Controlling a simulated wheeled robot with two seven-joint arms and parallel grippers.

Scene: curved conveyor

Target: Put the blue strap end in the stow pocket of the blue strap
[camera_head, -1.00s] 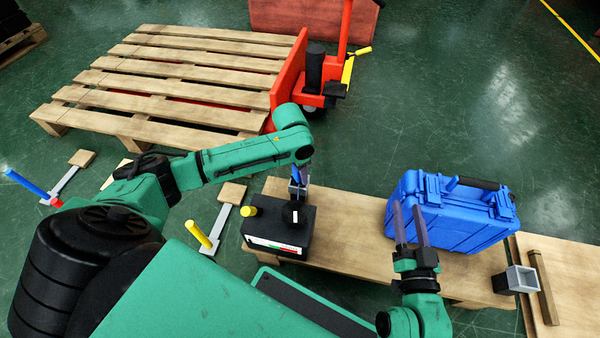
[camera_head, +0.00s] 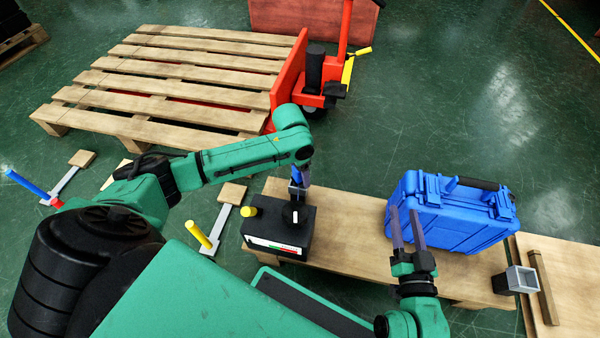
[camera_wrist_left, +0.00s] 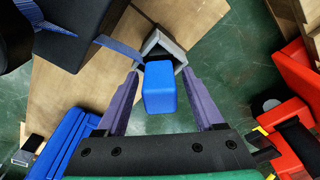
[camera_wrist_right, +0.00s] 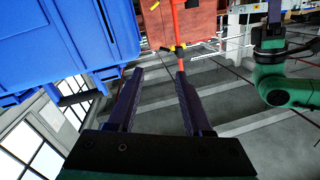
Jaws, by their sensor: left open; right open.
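The blue strap end (camera_wrist_left: 160,92) is a rounded blue block between the fingers of my left gripper (camera_wrist_left: 161,75), which is open. Beyond the block is the grey square stow pocket (camera_wrist_left: 172,42). The block overlaps the pocket's mouth; how deep it sits inside is hidden. The blue strap (camera_wrist_left: 118,47) runs from the black box toward the pocket. In the head view, the strap end (camera_head: 305,174) and pocket (camera_head: 294,190) show small beside the black box. My right gripper (camera_head: 405,230) is open and empty, near the blue case's left side.
The black box (camera_head: 270,240) stands on the wooden bench (camera_head: 350,235), with the blue case (camera_head: 450,215) to its right. Another grey pocket (camera_head: 522,278) is at the bench's right end. A red pallet jack (camera_head: 290,75) and wooden pallet (camera_head: 170,75) lie beyond.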

